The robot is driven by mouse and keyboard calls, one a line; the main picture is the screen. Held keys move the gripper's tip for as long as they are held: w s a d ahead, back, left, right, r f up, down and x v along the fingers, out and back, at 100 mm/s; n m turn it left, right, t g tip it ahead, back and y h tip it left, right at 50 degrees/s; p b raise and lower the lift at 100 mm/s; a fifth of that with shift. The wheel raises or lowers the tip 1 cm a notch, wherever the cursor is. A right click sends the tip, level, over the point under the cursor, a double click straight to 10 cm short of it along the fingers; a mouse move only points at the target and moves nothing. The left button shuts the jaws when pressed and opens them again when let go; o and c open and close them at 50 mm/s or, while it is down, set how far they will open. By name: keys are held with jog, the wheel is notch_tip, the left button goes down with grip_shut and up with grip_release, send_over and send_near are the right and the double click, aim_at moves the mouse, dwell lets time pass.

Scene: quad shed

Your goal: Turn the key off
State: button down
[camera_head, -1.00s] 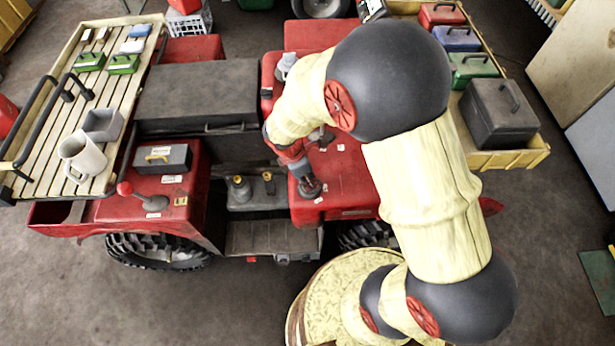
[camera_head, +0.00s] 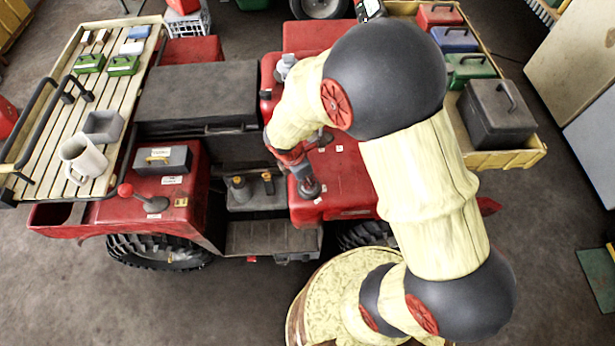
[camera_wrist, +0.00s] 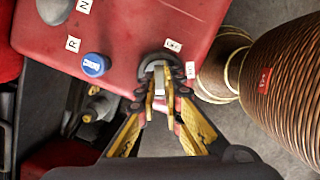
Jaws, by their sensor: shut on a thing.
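The key (camera_wrist: 159,78) is a pale grey piece in a round dark socket on the edge of a red panel (camera_wrist: 120,30), seen in the wrist view. My gripper (camera_wrist: 159,88) is shut on the key, with its yellow-and-black fingers on either side of it. The fingers hide most of the key, and I cannot tell its exact turn angle. In the head view the panel belongs to a red quad (camera_head: 345,190), and my arm covers the key.
A blue round cap (camera_wrist: 95,64) sits on the panel left of the key. A grey rounded knob (camera_wrist: 54,10) lies beyond it. The left rack (camera_head: 38,150) carries a mug (camera_head: 84,158) and small boxes. A yellow tray (camera_head: 510,160) with toolboxes is at the right.

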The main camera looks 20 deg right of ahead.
jog(key=shift+n+t+p, duration=0.4)
jog(key=shift+n+p, duration=0.55)
jog(key=shift+n, duration=0.75)
jog(key=n+p, duration=0.2)
jog(key=n, duration=0.1)
jog(key=shift+r+n+t+y, duration=0.15)
jog(key=shift+n+t+y, duration=0.15)
jog(key=shift+t+y, duration=0.1)
jog(key=shift+w+n, duration=0.1)
jog(key=shift+n, duration=0.5)
